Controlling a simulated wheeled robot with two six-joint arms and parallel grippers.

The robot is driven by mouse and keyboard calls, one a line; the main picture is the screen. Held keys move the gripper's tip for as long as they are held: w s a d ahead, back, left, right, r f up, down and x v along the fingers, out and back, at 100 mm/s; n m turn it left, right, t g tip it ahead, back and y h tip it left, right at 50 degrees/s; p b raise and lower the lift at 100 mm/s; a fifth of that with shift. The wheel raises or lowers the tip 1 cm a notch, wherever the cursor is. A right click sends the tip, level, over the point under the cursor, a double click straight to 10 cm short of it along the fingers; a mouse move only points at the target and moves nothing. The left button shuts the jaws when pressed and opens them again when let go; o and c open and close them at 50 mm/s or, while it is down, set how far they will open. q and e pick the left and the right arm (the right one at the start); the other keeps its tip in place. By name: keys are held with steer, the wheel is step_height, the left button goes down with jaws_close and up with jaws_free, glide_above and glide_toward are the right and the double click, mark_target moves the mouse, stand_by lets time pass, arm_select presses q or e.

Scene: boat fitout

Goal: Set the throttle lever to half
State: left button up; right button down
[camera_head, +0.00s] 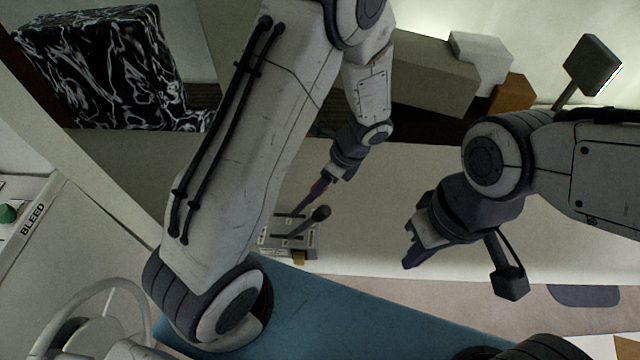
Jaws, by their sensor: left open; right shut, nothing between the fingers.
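The throttle lever (305,224) is a dark rod with a round dark knob. It leans up and to the right from a small grey control box (308,241) right of my big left arm link. A second thin dark rod stands behind it on the box, its upper end close to my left gripper. My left gripper (320,189) is open and points down and left, just above and behind the knob. I cannot tell whether it touches either rod. My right gripper (411,257) is shut and empty, right of the box and apart from it. My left arm link hides the area left of the box.
A blue surface (350,312) lies in front of the box. A white wheel (92,290) is at the lower left, beside a panel marked BLEED with a green knob (8,212). A black-and-white patterned block (95,65) and grey boxes (425,80) stand at the back.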

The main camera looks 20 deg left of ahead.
arm_select(q)
steer(key=shift+c, duration=0.4)
jaws_close()
steer(key=shift+w+r, duration=0.1)
stand_by(0.8)
